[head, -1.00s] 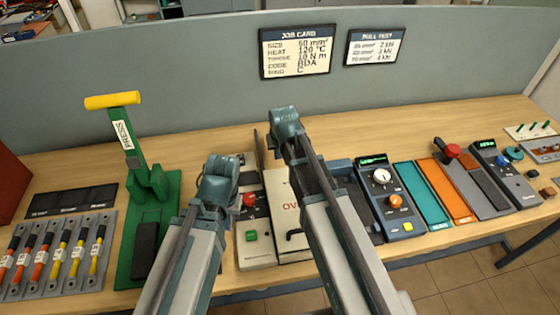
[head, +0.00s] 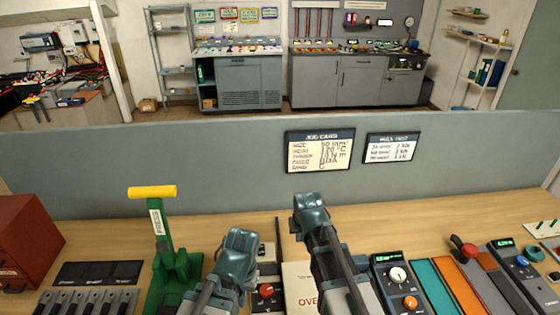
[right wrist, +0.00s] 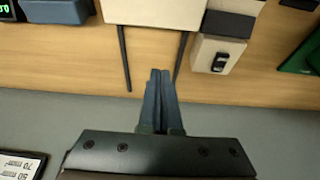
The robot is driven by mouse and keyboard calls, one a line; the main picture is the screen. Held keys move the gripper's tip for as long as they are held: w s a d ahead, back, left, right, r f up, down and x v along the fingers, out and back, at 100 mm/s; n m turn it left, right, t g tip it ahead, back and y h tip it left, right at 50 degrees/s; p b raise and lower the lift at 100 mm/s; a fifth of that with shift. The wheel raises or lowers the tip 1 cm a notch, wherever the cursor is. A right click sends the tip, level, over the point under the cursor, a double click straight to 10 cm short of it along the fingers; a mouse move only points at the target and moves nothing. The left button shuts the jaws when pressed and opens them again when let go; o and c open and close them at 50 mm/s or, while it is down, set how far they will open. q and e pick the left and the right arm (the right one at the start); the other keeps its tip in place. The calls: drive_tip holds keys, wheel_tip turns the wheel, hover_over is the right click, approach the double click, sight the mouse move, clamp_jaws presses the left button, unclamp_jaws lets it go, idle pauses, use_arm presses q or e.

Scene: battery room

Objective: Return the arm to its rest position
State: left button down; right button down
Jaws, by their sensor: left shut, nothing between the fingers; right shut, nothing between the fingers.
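My left gripper (head: 237,250) ends a grey and teal arm that comes in from the lower left in the head view. It hangs over the bench between the green press (head: 173,262) and the oven box (head: 299,285); its fingers are hidden, and nothing shows in its hold. My right arm reaches higher, in front of the grey partition, with the right gripper (head: 311,205) at its end. In the right wrist view the right gripper's fingers (right wrist: 159,88) are together and empty, above the bench near the oven's two dark rods.
The wooden bench (head: 110,237) carries a red box (head: 27,238) at the left and a control unit with knobs (head: 396,285) at the right. A grey partition (head: 220,163) with the job card (head: 319,151) stands behind. Other workbenches stand beyond it.

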drive_tip(key=shift+n+g, duration=0.9)
drive_tip(key=s+a+f, duration=0.1)
drive_tip(key=s, duration=0.2)
drive_tip(key=s+a+b, duration=0.1)
drive_tip(key=s, duration=0.2)
drive_tip(key=s+a+f, duration=0.1)
drive_tip(key=s+a, duration=0.1)
drive_tip(key=s, duration=0.1)
drive_tip(key=shift+a+f+b, duration=0.1)
drive_tip(key=shift+f+b, duration=0.25)
drive_tip(key=s+a+f+n+g+h, duration=0.1)
drive_tip(key=s+a+n+g, duration=0.1)
drive_tip(key=s, duration=0.7)
drive_tip(key=shift+s+a+b, duration=0.15)
drive_tip(key=shift+s+b, duration=0.15)
drive_tip(key=shift+b, duration=0.15)
